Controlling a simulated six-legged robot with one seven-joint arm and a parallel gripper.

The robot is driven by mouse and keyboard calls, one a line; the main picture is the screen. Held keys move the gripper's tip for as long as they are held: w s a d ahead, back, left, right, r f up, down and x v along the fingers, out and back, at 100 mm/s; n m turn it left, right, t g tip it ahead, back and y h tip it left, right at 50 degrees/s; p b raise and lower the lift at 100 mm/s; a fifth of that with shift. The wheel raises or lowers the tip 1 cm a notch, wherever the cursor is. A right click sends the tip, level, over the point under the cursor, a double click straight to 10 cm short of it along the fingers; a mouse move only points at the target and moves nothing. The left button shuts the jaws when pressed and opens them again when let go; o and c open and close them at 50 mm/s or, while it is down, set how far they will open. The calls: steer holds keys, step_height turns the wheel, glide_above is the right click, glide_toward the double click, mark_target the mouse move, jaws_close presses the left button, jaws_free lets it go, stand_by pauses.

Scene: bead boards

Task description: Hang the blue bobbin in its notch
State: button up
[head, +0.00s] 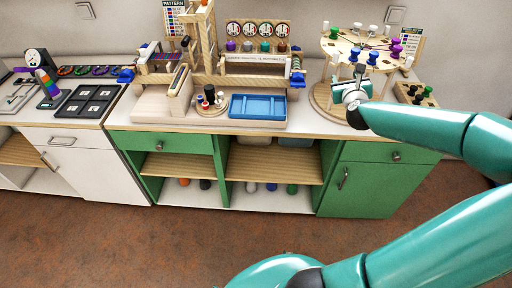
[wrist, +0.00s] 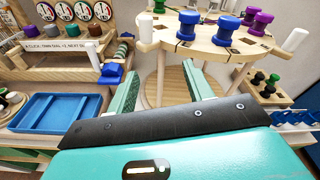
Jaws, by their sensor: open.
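Two blue bobbins stand close together at the near rim of the round wooden braiding disc (head: 345,48). In the wrist view one blue bobbin (wrist: 187,25) is left of the other blue bobbin (wrist: 228,29), both above and beyond my jaws. In the head view they also show as a left one (head: 355,54) and a right one (head: 372,58). I cannot tell which one is the task's. My gripper (wrist: 161,88) is open and empty, below the disc's near rim, its fingers apart. It also shows in the head view (head: 350,90), small and partly hidden by my wrist.
White pegs (wrist: 145,27), purple bobbins (head: 397,47) and green bobbins (head: 331,33) stand around the disc. A wooden round base (wrist: 181,90) lies below it. A blue tray (head: 257,107) is at left. A rack of dark bobbins (wrist: 267,85) is at right.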

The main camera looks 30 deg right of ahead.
steer(key=w+a+f+n+g+y, duration=0.1)
steer(key=w+a+f+n+y, duration=0.3)
steer(key=a, duration=0.3)
steer(key=w+a+f+n+g+y, duration=0.1)
steer(key=a+f+n, duration=0.2)
steer(key=a+n, duration=0.35)
steer(key=s+a+f+n+g+y, duration=0.2)
steer(key=a+n+g, duration=0.2)
steer(key=a+n, duration=0.7)
steer(key=s+a+r+n+g, duration=0.1)
steer(key=s+a+r+n, duration=0.6)
steer(key=s+a+n, duration=0.2)
steer(key=s+a+r+n+g+y, duration=0.1)
steer(key=s+a+r+n, duration=0.6)
steer(key=s, duration=0.5)
steer(key=a+n, duration=0.2)
steer(key=a, duration=0.1)
steer(key=shift+s+r+y, duration=0.15)
steer(key=shift+s+y, duration=0.15)
steer(key=shift+s, duration=0.05)
steer(key=shift+c, duration=0.2)
steer(key=shift+c, duration=1.4)
